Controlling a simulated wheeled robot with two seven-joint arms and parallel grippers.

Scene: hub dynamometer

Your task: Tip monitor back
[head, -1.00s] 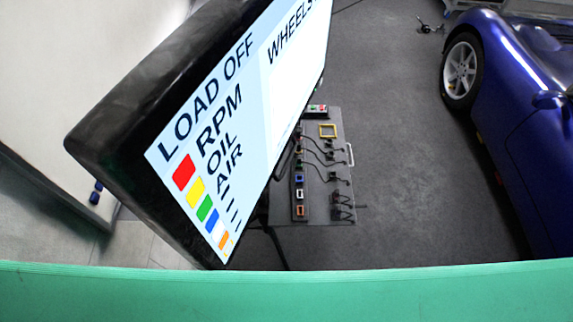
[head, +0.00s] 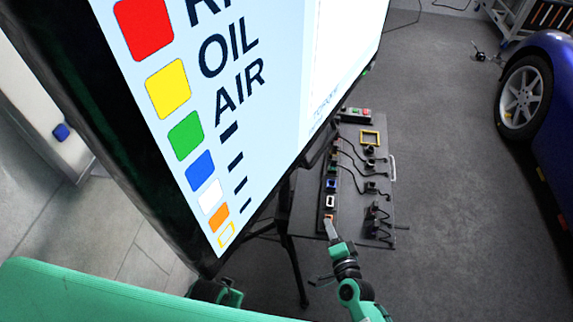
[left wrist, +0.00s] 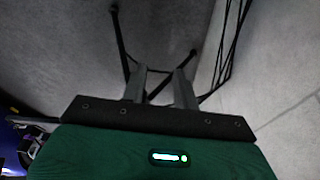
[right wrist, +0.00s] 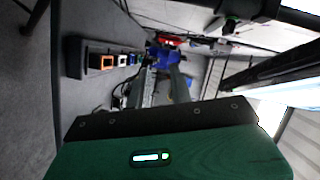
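The large monitor (head: 240,110) fills the upper left of the head view, with a black frame and a lit screen. It stands tilted in the picture, and its top runs out of frame. My right gripper (head: 331,230) is below and right of the monitor's lower edge, apart from it, over the near end of the cart. In the right wrist view its two fingers (right wrist: 160,75) are apart with nothing held. My left gripper's fingers are hidden behind the monitor's lower corner in the head view. In the left wrist view they (left wrist: 159,78) are apart and empty, above thin black stand legs.
A dark cart top (head: 385,205) with a socket strip (head: 328,185), plugs and cables lies right of the monitor. A black stand leg (head: 292,260) reaches the floor beneath. A blue car (head: 555,130) stands at the right. Grey floor between them is clear.

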